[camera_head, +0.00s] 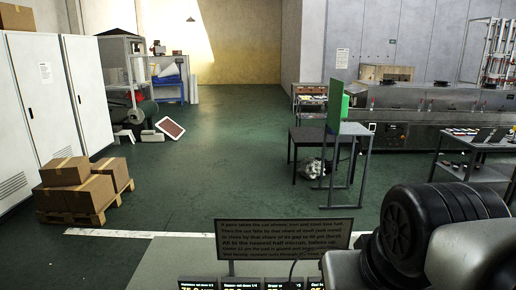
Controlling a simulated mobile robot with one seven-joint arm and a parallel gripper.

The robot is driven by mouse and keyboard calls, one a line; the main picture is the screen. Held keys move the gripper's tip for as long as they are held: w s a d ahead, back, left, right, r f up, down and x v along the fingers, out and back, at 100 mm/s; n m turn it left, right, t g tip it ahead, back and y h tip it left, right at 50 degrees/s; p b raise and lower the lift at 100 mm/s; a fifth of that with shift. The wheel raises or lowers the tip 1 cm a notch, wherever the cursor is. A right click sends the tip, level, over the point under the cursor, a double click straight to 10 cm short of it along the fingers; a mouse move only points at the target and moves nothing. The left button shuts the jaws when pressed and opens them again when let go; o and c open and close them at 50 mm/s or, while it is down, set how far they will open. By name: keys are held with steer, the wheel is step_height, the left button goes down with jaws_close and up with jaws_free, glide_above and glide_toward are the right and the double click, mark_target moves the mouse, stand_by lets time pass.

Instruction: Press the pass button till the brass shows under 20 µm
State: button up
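A dark sign (283,234) with several lines of small pale text stands on a light surface (170,262) at the bottom middle. Its text speaks of cuts, steel and microns, but I cannot read all of it. Below it, several small black displays (241,284) line the bottom edge, with pale headings and yellowish figures cut off by the frame. One heading seems to begin with "Brass" (284,284); its value is not readable. I cannot make out the pass button. My dark, rounded arm fills the lower right; my gripper is not in view.
Cartons on a pallet (92,211) stand at the left by white cabinets (60,95). A table with a green panel (334,106) stands mid-right. Behind it runs a long grey machine (430,110). Another table (475,146) is at the right. The central green floor is clear.

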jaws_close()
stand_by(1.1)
